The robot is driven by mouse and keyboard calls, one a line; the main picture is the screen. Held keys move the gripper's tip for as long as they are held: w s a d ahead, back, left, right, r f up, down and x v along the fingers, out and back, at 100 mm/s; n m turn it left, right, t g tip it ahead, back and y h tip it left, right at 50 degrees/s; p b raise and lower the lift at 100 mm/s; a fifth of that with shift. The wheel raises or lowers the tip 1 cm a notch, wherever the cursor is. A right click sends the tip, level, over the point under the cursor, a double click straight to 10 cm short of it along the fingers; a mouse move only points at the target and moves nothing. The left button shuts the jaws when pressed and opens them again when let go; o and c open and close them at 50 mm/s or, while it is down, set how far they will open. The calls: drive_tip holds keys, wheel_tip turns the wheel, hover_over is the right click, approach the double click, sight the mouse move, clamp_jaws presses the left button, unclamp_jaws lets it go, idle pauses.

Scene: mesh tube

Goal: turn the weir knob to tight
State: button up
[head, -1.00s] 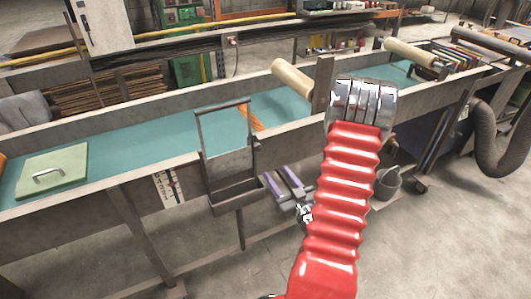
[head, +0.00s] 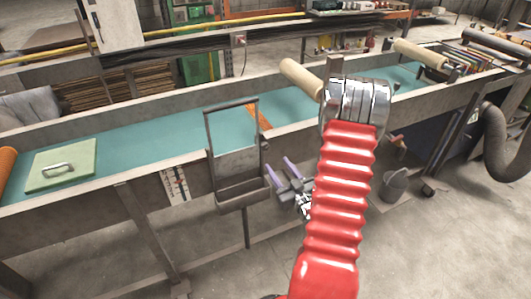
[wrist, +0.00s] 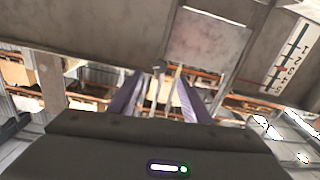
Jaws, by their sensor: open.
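The weir frame (head: 233,165), a dark upright metal frame, stands at the near wall of the long trough. It also shows from below in the wrist view, with its pale plate (wrist: 207,38). My gripper (head: 277,164) has purple fingers, open, just right of the frame and outside the trough wall. In the wrist view my gripper (wrist: 159,74) points at the frame's underside, with small parts showing between the fingers. I cannot make out the weir knob clearly or tell whether anything touches it. A white scale (head: 175,185) with a red mark is on the wall; its numbers show in the wrist view (wrist: 290,55).
The trough (head: 125,148) has a teal bed. A green lid (head: 62,166) with a handle lies at its left, beside an orange roller (head: 6,170). A grey bucket (head: 394,185) stands right of my red arm. Trough legs (head: 150,235) stand below; the front floor is clear.

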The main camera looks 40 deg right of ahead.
sight(265, 149)
drive_tip(key=x, duration=0.9)
drive_tip(key=shift+w+d, duration=0.1)
drive_tip(key=shift+w, duration=0.3)
drive_tip(key=shift+c, duration=0.5)
drive_tip(key=c, duration=0.9)
drive_tip(key=shift+s+a, duration=0.1)
drive_tip(key=shift+a, duration=0.15)
drive_tip(key=shift+c, duration=0.2)
drive_tip(key=shift+d, duration=0.1)
